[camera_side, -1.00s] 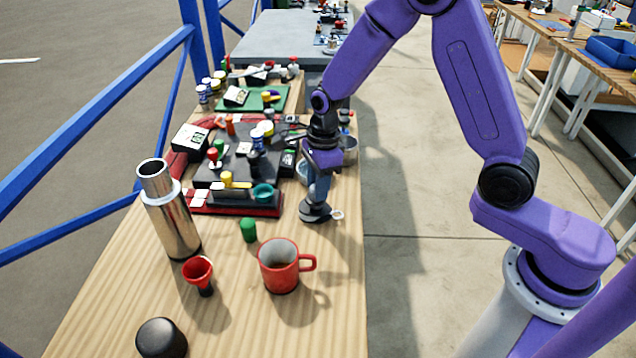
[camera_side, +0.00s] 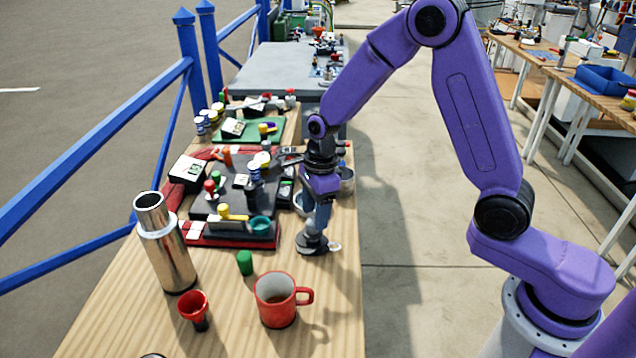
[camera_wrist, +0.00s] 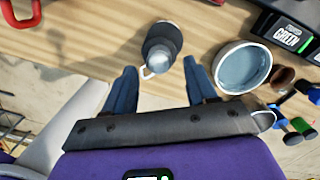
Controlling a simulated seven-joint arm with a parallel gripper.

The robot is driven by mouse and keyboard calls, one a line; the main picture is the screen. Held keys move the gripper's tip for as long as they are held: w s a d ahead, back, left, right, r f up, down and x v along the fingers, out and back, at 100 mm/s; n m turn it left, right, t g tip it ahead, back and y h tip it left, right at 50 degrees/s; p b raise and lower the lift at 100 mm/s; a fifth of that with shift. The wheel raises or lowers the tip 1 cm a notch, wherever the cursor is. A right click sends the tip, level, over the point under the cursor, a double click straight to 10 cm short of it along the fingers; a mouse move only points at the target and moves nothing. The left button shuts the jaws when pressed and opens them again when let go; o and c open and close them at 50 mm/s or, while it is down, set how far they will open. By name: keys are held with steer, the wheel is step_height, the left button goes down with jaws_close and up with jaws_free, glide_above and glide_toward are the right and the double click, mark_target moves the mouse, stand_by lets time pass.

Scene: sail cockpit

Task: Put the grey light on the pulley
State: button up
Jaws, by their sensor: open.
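My gripper (camera_side: 317,232) points down over the table's right edge, its blue fingers apart. In the wrist view my gripper (camera_wrist: 160,78) is open, with nothing clamped. Just beyond the fingertips is a dark grey round piece (camera_wrist: 163,36) with a lighter grey cylindrical part (camera_wrist: 159,60) and a pale ring. They look like the pulley and the grey light together, but I cannot tell for sure or whether they are joined. In the side view the dark round piece (camera_side: 308,243) stands on the wood under my fingers, partly hidden by them.
A red mug (camera_side: 275,300), green cap (camera_side: 245,262), red funnel (camera_side: 193,308) and steel flask (camera_side: 165,245) stand in front. A crowded dark and red board (camera_side: 235,238) lies left of my gripper. A blue-lined bowl (camera_wrist: 243,67) is close by.

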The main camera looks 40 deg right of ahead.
step_height(320, 180, up, 10)
steer(key=d, duration=0.1)
steer(key=shift+s, duration=0.15)
steer(key=s+d+n, duration=0.2)
steer(key=s+n, duration=1.2)
steer(key=n, duration=0.3)
steer(key=s+d+n, duration=0.3)
steer(key=s+n, duration=1.2)
steer(key=n, duration=0.1)
steer(key=shift+r+n+h, duration=0.3)
steer(key=shift+n+h, duration=0.1)
